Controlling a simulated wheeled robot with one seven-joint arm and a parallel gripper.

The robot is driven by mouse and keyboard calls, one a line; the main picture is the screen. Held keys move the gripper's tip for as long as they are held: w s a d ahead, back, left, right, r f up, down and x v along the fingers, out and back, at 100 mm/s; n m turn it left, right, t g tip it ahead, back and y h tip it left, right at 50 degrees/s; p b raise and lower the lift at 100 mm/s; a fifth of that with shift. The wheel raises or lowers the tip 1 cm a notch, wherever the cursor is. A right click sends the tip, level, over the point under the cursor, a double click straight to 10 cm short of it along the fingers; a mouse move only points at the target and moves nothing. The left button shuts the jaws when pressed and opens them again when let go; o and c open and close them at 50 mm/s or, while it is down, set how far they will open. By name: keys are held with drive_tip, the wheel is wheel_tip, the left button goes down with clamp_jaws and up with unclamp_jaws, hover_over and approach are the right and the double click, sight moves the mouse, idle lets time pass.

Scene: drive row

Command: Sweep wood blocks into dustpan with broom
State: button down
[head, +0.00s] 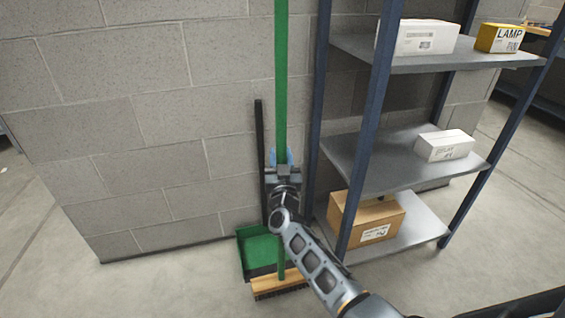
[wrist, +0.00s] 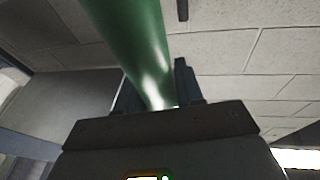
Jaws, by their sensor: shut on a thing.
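The broom (head: 281,80) stands upright, with a long green handle and a wooden head (head: 278,284) with dark bristles at the floor. My gripper (head: 282,172) is shut on the handle partway up; the handle also shows between the fingers in the wrist view (wrist: 138,45). The green dustpan (head: 254,252) stands on the floor by the wall, behind and left of the broom head, with a tall dark handle (head: 259,140). My gripper and arm cover part of the broom handle. I see no wood blocks in either view.
A block wall (head: 160,120) stands close behind the broom and dustpan. A metal shelf rack (head: 400,160) with blue posts is close on the right, holding white boxes (head: 444,145), a yellow lamp box (head: 499,38) and a cardboard box (head: 366,220). Floor at the lower left is clear.

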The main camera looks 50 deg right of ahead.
sight(285, 136)
drive_tip(key=shift+w+d+r+b, duration=0.15)
drive_tip(key=shift+w+d+b, duration=0.5)
drive_tip(key=shift+w, duration=0.45)
drive_tip(key=shift+w+d+r+b, duration=0.1)
drive_tip(key=shift+w+d+b, duration=0.35)
drive_tip(key=shift+w+d, duration=0.55)
drive_tip(key=shift+w+a, duration=0.15)
drive_tip(key=r+p, duration=0.2)
drive_tip(key=s+a+r+p, duration=0.1)
drive_tip(key=r+p, duration=0.1)
drive_tip(key=p, duration=0.1)
drive_tip(key=s+r+p, duration=0.1)
drive_tip(key=r+p, duration=0.1)
drive_tip(key=p, duration=0.1)
drive_tip(key=shift+s+a, duration=0.25)
drive_tip(key=shift+a, duration=0.1)
drive_tip(key=s+a+p, duration=0.1)
drive_tip(key=s+p, duration=0.1)
drive_tip(key=s+a+r+p, duration=0.1)
drive_tip(key=s+p, duration=0.1)
drive_tip(key=s+a+p, duration=0.1)
drive_tip(key=a+p, duration=0.1)
drive_tip(key=shift+s+r, duration=0.2)
drive_tip(key=shift+s, duration=0.2)
drive_tip(key=s+a+r+p, duration=0.1)
drive_tip(key=s+a+p, duration=0.5)
drive_tip(key=s, duration=0.3)
drive_tip(key=shift+r+p, duration=0.25)
drive_tip(key=shift+p, duration=0.4)
drive_tip(key=shift+f, duration=0.1)
